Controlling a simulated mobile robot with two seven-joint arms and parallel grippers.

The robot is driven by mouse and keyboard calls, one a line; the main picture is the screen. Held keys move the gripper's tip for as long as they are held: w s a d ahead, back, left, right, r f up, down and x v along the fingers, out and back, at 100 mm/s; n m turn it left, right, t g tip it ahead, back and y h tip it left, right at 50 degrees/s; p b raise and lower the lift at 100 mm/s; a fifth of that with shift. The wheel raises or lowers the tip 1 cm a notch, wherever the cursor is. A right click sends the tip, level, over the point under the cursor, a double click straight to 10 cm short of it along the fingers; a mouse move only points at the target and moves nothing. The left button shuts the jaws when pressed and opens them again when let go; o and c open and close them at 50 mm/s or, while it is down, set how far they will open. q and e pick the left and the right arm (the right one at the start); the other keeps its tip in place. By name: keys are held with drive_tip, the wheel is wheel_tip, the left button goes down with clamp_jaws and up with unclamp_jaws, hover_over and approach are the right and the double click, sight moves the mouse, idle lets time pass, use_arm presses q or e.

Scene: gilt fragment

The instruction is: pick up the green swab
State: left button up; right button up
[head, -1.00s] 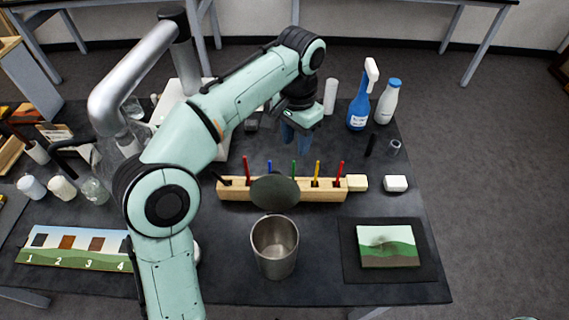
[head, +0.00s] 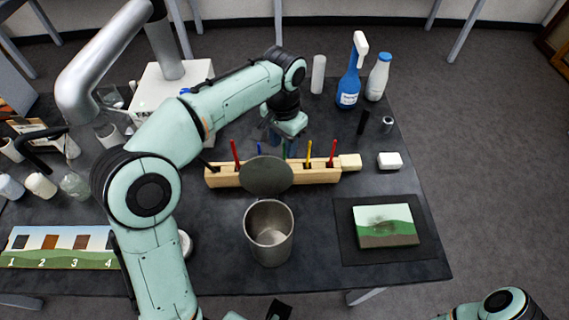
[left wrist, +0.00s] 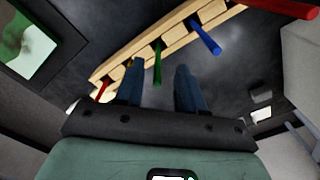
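The green swab (left wrist: 157,64) stands upright in a slotted wooden rack (head: 222,180). In the left wrist view it shows between the fingertips of my left gripper (left wrist: 158,82), nearer the left finger. The fingers are open with nothing held. In the head view my left gripper (head: 280,142) is just behind the middle of the rack, and its fingers mostly hide the green swab. Whether the fingers surround the swab in depth I cannot tell. Part of my right arm (head: 500,305) shows at the bottom right; I cannot make out its gripper.
A blue swab (left wrist: 205,38) stands beside the green one. Red (head: 235,153) and yellow (head: 309,152) swabs also stand in the rack. A dark round disc (head: 266,175) and a metal cup (head: 269,243) are in front. A blue spray bottle (head: 349,85) stands behind right.

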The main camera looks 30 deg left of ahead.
sight(284, 153)
use_arm(q)
wheel_tip(284, 153, down, 4)
drive_tip(key=shift+s+d+r, duration=0.1)
drive_tip(key=shift+d+r, duration=0.05)
drive_tip(key=shift+r, duration=0.05)
clamp_jaws()
wheel_tip(284, 153, up, 10)
drive_tip(key=shift+r+p, duration=0.1)
drive_tip(key=shift+p, duration=0.85)
